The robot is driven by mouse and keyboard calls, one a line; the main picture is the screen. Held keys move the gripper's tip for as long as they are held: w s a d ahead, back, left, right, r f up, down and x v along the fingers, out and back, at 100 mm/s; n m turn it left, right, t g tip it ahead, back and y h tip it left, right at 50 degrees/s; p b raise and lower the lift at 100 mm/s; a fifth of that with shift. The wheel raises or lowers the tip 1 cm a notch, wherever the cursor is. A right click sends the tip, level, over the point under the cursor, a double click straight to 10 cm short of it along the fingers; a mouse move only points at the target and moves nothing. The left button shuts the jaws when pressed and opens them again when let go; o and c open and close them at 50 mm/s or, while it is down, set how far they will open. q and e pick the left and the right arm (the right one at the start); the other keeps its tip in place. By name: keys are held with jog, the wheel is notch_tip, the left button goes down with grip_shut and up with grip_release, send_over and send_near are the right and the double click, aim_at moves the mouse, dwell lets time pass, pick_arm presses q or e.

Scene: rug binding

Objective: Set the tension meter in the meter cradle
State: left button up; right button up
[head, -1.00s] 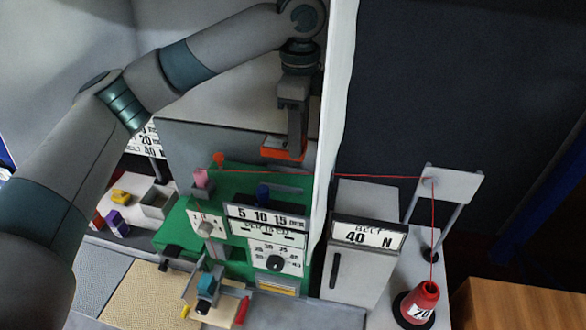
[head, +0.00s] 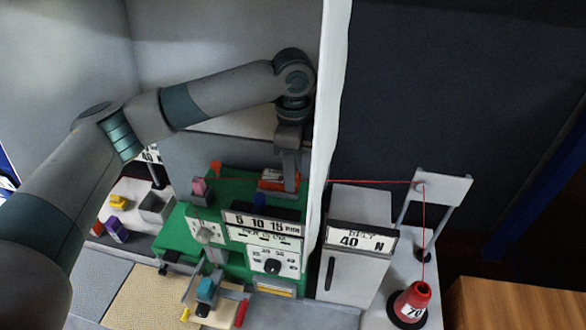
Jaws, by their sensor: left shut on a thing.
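My left gripper (head: 289,182) comes down at the back right of the green machine (head: 235,195). It is shut on the tension meter (head: 272,178), an orange-red block with a pale face, and hides part of it. The meter is low by the machine's rear right top, close to the red thread (head: 350,181). I cannot tell whether it touches anything below. No meter cradle can be made out clearly; it may be hidden behind the meter and the panels. My right gripper is not in view.
A white divider (head: 328,110) stands just right of the gripper. The red thread runs right to a grey stand (head: 442,188) and down to a red weight (head: 412,302). The grey "BELT 40 N" box (head: 350,265) stands right of the machine.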

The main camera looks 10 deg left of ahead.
pick_arm(q)
jog(key=shift+f, duration=0.3)
jog(key=o, duration=1.1)
jog(key=shift+f, duration=0.15)
jog(key=shift+r+b, duration=0.45)
jog(key=shift+r, duration=0.35)
notch_tip(320, 180, up, 9)
jog(key=b, duration=0.3)
jog(key=shift+r+b, duration=0.2)
jog(key=shift+b, duration=0.2)
jog(key=shift+r, duration=0.65)
